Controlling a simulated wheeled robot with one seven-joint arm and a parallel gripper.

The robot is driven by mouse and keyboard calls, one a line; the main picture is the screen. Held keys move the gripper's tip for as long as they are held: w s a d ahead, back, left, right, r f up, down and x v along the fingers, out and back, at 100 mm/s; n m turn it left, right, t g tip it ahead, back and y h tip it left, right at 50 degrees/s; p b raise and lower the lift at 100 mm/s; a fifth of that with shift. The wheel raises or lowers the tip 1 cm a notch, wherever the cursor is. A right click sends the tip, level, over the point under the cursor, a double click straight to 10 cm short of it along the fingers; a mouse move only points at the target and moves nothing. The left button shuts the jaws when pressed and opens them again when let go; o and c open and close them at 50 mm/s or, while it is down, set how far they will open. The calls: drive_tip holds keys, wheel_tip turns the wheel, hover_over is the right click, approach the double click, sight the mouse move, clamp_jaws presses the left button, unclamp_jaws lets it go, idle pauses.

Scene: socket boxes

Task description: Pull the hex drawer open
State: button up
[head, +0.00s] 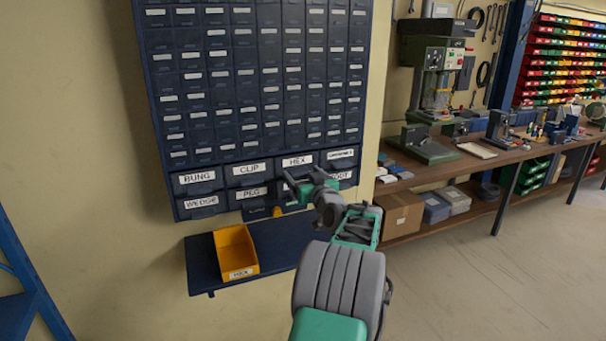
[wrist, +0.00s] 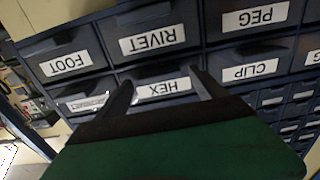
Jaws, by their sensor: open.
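The hex drawer (head: 297,161) is in the upper row of large drawers at the bottom of the dark blue cabinet, with a white HEX label. It looks shut, and my gripper partly hides its front in the head view. The wrist view is upside down and shows the HEX label (wrist: 163,88) between my two fingers. My gripper (head: 288,184) is open and empty in front of this drawer. In the wrist view its fingertips (wrist: 161,77) lie on either side of the label. I cannot tell whether they touch the drawer.
The CLIP drawer (head: 249,170) is left of HEX, and the RIVET drawer (wrist: 160,40) lies below it. A dark blue shelf (head: 285,252) juts out under the cabinet, bearing a yellow bin (head: 235,245). A workbench (head: 470,160) stands right. The floor in front is clear.

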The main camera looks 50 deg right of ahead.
drive_tip(key=shift+c, duration=0.6)
clamp_jaws()
drive_tip(key=shift+s, duration=0.1)
